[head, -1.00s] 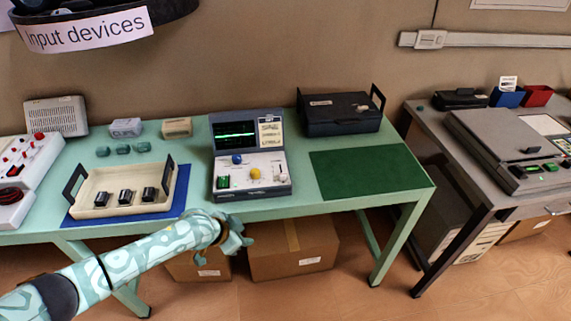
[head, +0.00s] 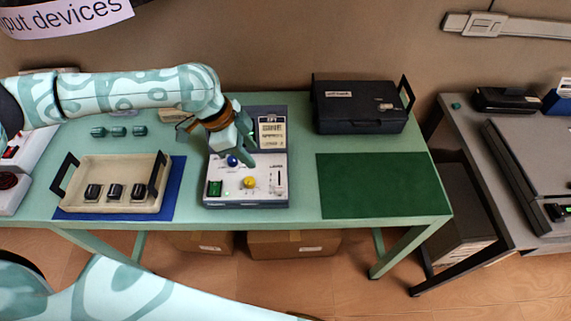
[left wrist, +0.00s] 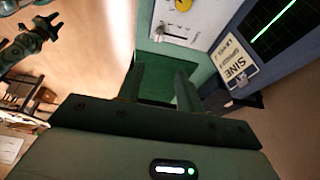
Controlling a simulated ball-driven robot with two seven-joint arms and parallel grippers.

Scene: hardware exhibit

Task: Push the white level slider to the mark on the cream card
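The instrument (head: 246,202) stands on the green table with a white front panel. Its white level slider (head: 278,188) sits in the slot at the panel's right, near the low end; the panel's slider area also shows in the left wrist view (left wrist: 172,34). The cream card (head: 271,132) is upright beside the screen, and in the left wrist view (left wrist: 234,62) it reads SINE, with smaller print below. My left gripper (head: 245,152) is above the panel, left of the slider, and hides most of the screen. The left wrist view shows its fingers (left wrist: 158,76) apart and empty.
A blue knob (head: 232,160), yellow knob (head: 249,182) and green switch (head: 214,188) share the panel. A cream tray (head: 78,196) stands left and a black case (head: 360,106) behind right. The green mat (head: 370,186) is clear. Another gripper (left wrist: 28,40) shows in the left wrist view.

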